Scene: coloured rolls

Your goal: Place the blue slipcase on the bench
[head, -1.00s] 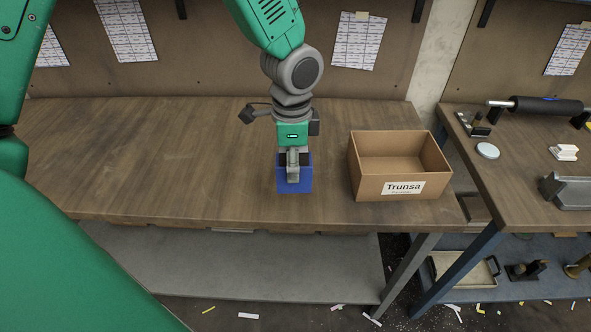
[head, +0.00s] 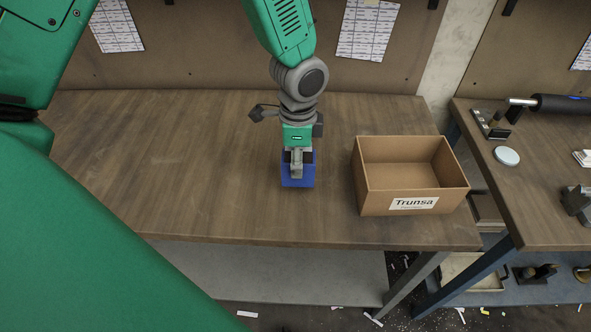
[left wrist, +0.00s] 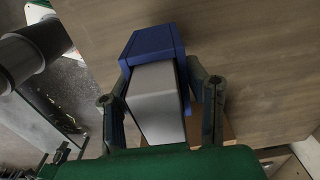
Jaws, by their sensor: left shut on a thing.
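The blue slipcase (head: 291,178) is an upright box shape below my left gripper (head: 296,165) in the head view, over the middle of the bench (head: 180,170). In the left wrist view the slipcase (left wrist: 155,42) lies between the two fingers of my left gripper (left wrist: 162,105), with a pale grey block showing at its near side. The gripper is shut on the slipcase. Whether its underside touches the bench is hard to tell. My right gripper is not in view.
An open cardboard box (head: 408,203) labelled Trunsa stands on the bench right of the slipcase. A second bench (head: 540,210) at the right holds a dark roller (head: 565,104) and a pale disc (head: 507,156). The bench left of the slipcase is clear.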

